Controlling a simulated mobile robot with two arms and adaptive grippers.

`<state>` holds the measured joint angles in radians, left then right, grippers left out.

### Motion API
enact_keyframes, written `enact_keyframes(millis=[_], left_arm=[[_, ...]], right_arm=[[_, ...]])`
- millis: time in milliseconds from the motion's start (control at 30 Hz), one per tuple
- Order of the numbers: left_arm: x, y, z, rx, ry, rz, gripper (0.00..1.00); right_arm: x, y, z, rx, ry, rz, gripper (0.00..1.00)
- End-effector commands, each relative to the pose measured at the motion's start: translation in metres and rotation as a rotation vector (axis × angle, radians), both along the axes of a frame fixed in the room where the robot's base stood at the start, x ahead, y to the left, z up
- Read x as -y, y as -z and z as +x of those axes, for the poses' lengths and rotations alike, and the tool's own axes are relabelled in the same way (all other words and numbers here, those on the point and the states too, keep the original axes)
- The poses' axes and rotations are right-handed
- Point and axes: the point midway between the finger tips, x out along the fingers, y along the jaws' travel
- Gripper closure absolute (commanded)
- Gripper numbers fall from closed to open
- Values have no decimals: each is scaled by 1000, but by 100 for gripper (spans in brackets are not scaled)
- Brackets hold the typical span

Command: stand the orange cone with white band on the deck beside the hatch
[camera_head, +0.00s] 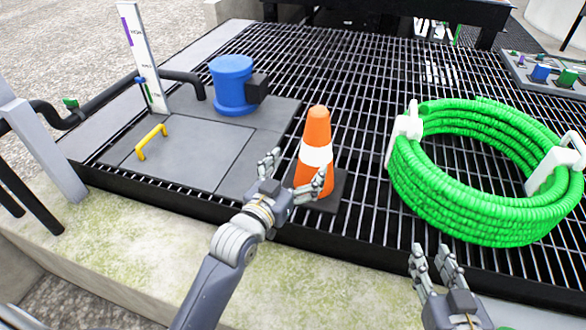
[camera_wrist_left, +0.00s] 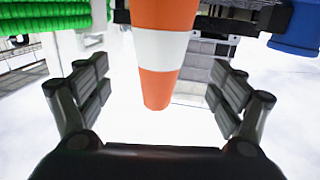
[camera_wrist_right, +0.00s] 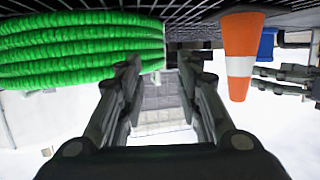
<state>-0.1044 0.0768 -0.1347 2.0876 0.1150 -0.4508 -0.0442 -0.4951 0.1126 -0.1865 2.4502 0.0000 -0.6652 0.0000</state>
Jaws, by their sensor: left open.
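The orange cone with white band (camera_head: 316,140) stands upright on its dark square base, on the black grating deck (camera_head: 365,85). It is just right of the grey hatch (camera_head: 205,150), which has a yellow handle (camera_head: 151,141). My left gripper (camera_head: 295,174) is open, low at the near side of the cone. In the left wrist view the cone (camera_wrist_left: 163,50) appears upside down between the spread fingers, with gaps on both sides. My right gripper (camera_head: 433,256) is open and empty near the deck's front edge. The right wrist view shows the cone (camera_wrist_right: 240,55) off to one side.
A coiled green hose (camera_head: 480,170) lies on the grating to the right. A blue cylinder (camera_head: 232,85) stands at the hatch's back, near a white marker post (camera_head: 143,55). A mossy concrete ledge (camera_head: 130,235) runs along the front. Grating behind the cone is clear.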

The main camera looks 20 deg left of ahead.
Motion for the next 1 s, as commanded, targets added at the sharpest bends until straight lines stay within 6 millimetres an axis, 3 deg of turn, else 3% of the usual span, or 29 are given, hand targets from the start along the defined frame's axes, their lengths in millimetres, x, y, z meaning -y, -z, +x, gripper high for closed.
enact_keyframes(millis=[267,367,600,667,1000], left_arm=[[-3,2,-24,-15,2,4,13],[0,15,-48,-77,9,20,13],[5,47,-126,-286,21,69,13],[5,50,-137,-317,21,75,13],[5,53,-145,-341,20,81,13]], right_arm=[[5,18,-9,-99,7,-24,68],[5,20,-10,-105,7,-25,68],[5,20,-10,-104,7,-25,68],[5,20,-10,-104,7,-25,68],[5,20,-10,-104,7,-25,68]])
